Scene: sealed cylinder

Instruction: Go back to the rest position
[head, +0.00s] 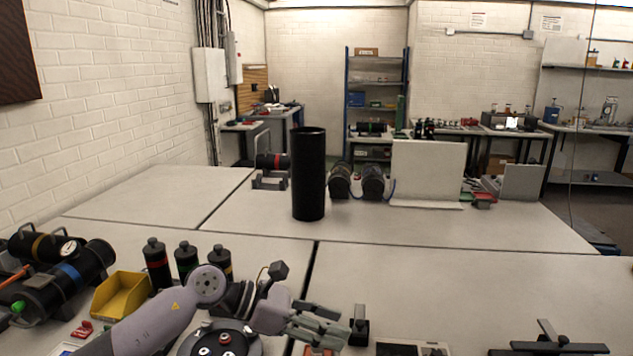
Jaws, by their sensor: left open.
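A tall black cylinder (308,175) stands upright on the far table (450,225), near the middle of the head view. My left gripper (330,328) is low in the view, well in front of the cylinder and apart from it. It is open, with its grey fingers pointing right, and I see nothing between them. My left arm comes in from the lower left. My right gripper is not in view.
Black bottles (187,260), a yellow bin (121,295) and dark horizontal cylinders (65,280) stand at the left. A round black fixture (222,340) is under my left arm. A small black stand (359,325) is close right of the gripper. A white panel (428,170) stands farther back.

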